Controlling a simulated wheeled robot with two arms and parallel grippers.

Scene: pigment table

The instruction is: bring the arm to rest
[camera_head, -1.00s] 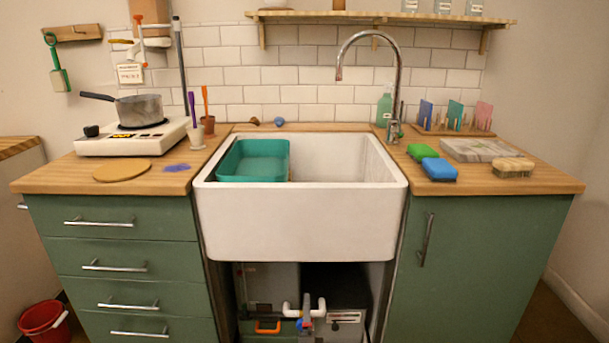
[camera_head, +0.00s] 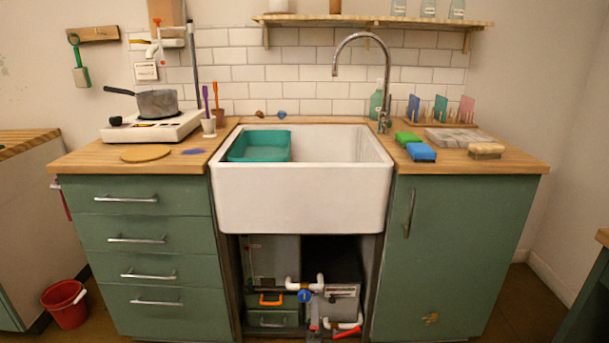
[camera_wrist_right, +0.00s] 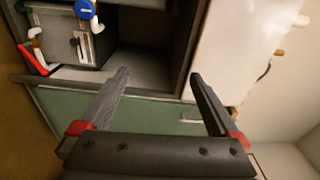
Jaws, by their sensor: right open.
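My right gripper (camera_wrist_right: 158,74) shows clearly in the right wrist view, its two dark fingers spread apart with nothing between them. Behind the fingers are a green cabinet front (camera_wrist_right: 95,115) and the open space under the sink. In the head view only a small grey and red part at the bottom middle may belong to this gripper; I cannot tell for sure. My left gripper is in neither view.
The white sink (camera_head: 300,200) holds a teal basin (camera_head: 240,150). White pipes (camera_head: 320,284) and a blue valve (camera_head: 304,296) sit in the open cabinet below. A red bucket (camera_head: 66,304) stands on the floor at left. A counter edge (camera_head: 602,237) shows at right.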

